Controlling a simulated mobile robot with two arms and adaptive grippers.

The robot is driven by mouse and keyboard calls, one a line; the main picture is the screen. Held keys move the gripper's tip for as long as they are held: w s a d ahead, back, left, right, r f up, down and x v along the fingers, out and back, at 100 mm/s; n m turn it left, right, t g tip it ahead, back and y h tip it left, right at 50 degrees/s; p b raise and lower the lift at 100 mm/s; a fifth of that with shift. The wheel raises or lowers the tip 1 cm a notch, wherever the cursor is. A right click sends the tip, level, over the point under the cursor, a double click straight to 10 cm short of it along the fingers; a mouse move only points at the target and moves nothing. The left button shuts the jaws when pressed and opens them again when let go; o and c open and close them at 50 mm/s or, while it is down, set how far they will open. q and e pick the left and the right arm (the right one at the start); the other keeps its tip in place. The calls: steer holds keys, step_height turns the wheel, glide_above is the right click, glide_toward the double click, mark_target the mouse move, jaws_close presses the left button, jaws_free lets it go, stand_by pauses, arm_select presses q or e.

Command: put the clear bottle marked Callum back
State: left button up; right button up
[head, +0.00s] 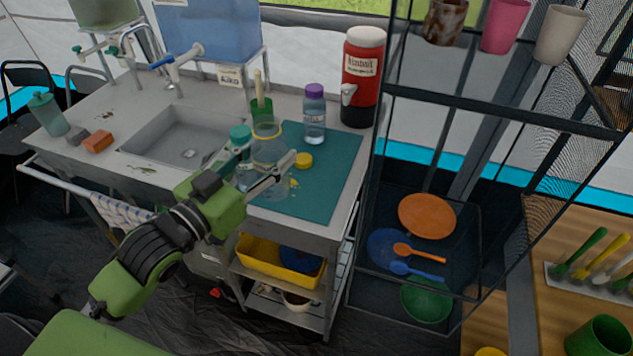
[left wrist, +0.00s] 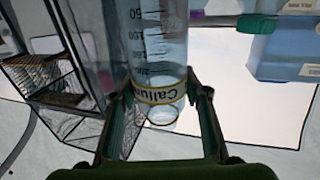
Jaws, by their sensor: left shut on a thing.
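My left gripper (head: 264,164) is shut on a clear bottle (head: 270,148) over the near left part of the teal mat (head: 338,150). In the left wrist view the bottle (left wrist: 160,55) stands between the fingers (left wrist: 163,97), with measuring marks and a pale yellow band reading "Callum". Its top looks open, without a lid. I cannot tell whether its base touches the mat. A yellow cap (head: 304,160) lies on the mat just right of the bottle. My right gripper is not in view.
A teal-lidded bottle (head: 240,133) is close behind the left finger, partly hidden. A purple-lidded bottle (head: 314,115) stands on the mat's far side. A red drink jug (head: 362,80) is at the back right. The sink (head: 185,140) lies left. A wire shelf (head: 470,105) rises right.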

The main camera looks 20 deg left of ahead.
arm_select(q)
steer(key=w+d+f+p, duration=0.1)
steer(key=w+d+f, duration=0.5)
steer(key=w+f, duration=0.3)
step_height(320, 180, down, 3)
steer(key=shift+r, duration=0.15)
steer(key=shift+w+d, duration=0.1)
steer(key=o, duration=1.2)
